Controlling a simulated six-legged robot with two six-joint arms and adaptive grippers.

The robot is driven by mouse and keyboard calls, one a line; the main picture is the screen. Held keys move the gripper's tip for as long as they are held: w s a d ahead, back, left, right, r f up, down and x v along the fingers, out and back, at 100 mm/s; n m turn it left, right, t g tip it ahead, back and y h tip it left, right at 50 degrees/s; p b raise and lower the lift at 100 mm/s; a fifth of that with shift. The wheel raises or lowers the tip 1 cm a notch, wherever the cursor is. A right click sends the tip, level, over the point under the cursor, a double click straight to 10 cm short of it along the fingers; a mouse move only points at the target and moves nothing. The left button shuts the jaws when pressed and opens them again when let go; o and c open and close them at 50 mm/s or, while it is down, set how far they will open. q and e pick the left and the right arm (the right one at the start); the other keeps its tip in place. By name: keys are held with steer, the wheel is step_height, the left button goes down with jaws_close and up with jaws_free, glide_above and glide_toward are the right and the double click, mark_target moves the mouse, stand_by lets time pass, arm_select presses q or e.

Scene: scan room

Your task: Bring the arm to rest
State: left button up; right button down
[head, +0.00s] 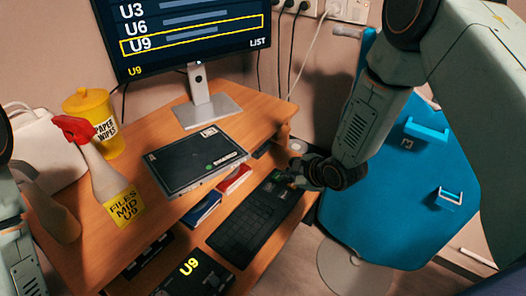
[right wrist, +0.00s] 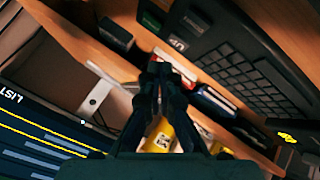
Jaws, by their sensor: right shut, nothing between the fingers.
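My right arm comes in from the upper right in the head view and bends down over the desk's right front. Its gripper (head: 297,180) is over the right end of the black keyboard (head: 250,222), small and partly hidden by the wrist. In the right wrist view the two dark fingers (right wrist: 160,75) are together with nothing between them. The keyboard also shows in the right wrist view (right wrist: 248,75), beside the fingers. I cannot tell the gap between gripper and keyboard. Of my left arm only links show at the left edge; its gripper is out of view.
The wooden desk (head: 250,106) holds a monitor (head: 190,65), a dark flat device (head: 195,160), a spray bottle (head: 105,180) and a yellow canister (head: 92,120). Red (head: 234,179) and blue (head: 202,209) items lie below the device.

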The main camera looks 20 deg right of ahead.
steer(key=shift+d+m, duration=0.1)
steer(key=shift+m, duration=0.7)
steer(key=s+m, duration=0.1)
steer(key=s+f+m, duration=0.1)
steer(key=s, duration=0.1)
steer(key=s+f+m+g, duration=0.1)
steer(key=s+m, duration=0.1)
steer(key=shift+f+h, duration=0.25)
steer(key=shift+h, duration=0.15)
steer(key=s+f+m+g, duration=0.2)
steer(key=s, duration=0.8)
steer(key=s+f+m+g+h, duration=0.1)
steer(key=s+f+m+g, duration=0.2)
steer(key=s, duration=0.8)
steer(key=s+f+m+g+h, duration=0.1)
steer(key=s+f+m+g, duration=0.1)
steer(key=s, duration=0.8)
steer(key=shift+s+f+m+g+b, duration=0.3)
steer(key=shift+f+m+b, duration=0.05)
steer(key=shift+m+b, duration=0.05)
